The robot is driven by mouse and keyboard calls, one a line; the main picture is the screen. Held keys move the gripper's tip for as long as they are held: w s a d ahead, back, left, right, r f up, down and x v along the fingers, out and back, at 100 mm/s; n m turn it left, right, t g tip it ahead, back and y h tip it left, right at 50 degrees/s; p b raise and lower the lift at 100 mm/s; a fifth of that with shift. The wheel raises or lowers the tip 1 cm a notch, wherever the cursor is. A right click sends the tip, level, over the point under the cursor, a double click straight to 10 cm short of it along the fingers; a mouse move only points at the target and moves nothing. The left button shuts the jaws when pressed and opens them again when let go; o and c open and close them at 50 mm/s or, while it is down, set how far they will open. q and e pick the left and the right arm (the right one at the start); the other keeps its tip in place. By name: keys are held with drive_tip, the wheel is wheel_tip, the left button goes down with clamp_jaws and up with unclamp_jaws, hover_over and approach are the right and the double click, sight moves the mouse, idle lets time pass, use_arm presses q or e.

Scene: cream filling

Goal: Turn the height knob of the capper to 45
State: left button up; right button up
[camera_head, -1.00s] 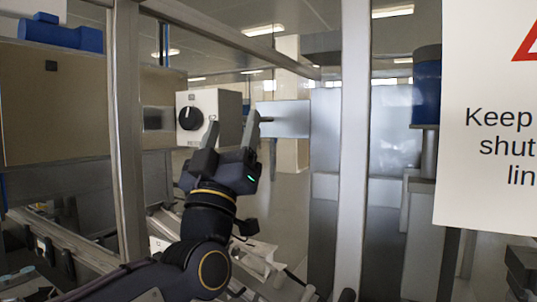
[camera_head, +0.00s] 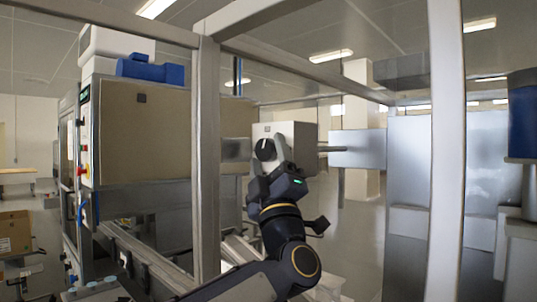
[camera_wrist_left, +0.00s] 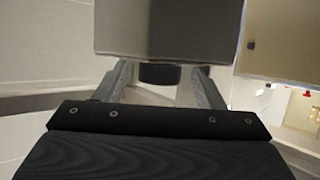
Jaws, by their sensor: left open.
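The height knob (camera_head: 265,149) is a round black dial with a light pointer mark on the front of a pale box, the capper's head (camera_head: 296,130). My left gripper (camera_head: 268,153) is at the knob, with its fingers open on either side of it. In the left wrist view the dark knob (camera_wrist_left: 159,74) lies between the two fingertips (camera_wrist_left: 160,78), with a gap on each side. The box's grey face (camera_wrist_left: 165,28) is just beyond the fingers. The scale numbers are too small to read. My right gripper is out of view.
A metal frame post (camera_head: 207,160) stands left of my left arm, and another post (camera_head: 447,150) stands to the right. A brown cabinet (camera_head: 145,132) with a blue part (camera_head: 150,70) on top is at the left. A conveyor rail (camera_head: 145,255) runs below.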

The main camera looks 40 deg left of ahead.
sight(268, 140)
use_arm(q)
drive_tip(key=c, duration=1)
drive_tip(key=shift+d+r+n+g+p, duration=0.15)
drive_tip(key=shift+r+n+g+p, duration=0.1)
drive_tip(key=shift+n+g+p, duration=0.55)
drive_tip(key=shift+d+r+n+g+p, duration=0.1)
drive_tip(key=shift+r+n+g+p, duration=0.1)
drive_tip(key=shift+n+g+p, duration=0.6)
wheel_tip(268, 140, up, 2)
drive_tip(key=n+g+h+p, duration=0.3)
drive_tip(key=h+p, duration=0.1)
drive_tip(key=p, duration=0.2)
drive_tip(key=n+g+h+p, duration=0.3)
drive_tip(key=g+h+p, duration=0.1)
drive_tip(key=h+p, duration=0.1)
drive_tip(key=shift+r+g+p, duration=0.1)
drive_tip(key=shift+g+p, duration=0.2)
drive_tip(key=shift+p, duration=0.6)
drive_tip(key=n+h+p, duration=0.1)
drive_tip(key=h+p, duration=0.1)
drive_tip(key=h, duration=0.1)
drive_tip(key=shift+a+r+g+p, duration=0.15)
drive_tip(key=shift+g+p, duration=0.15)
drive_tip(key=shift+g, duration=0.1)
drive_tip(key=shift+a+n+h+p, duration=0.15)
drive_tip(key=shift+n+h+p, duration=0.3)
drive_tip(key=shift+h, duration=1.15)
drive_tip(key=o, duration=1)
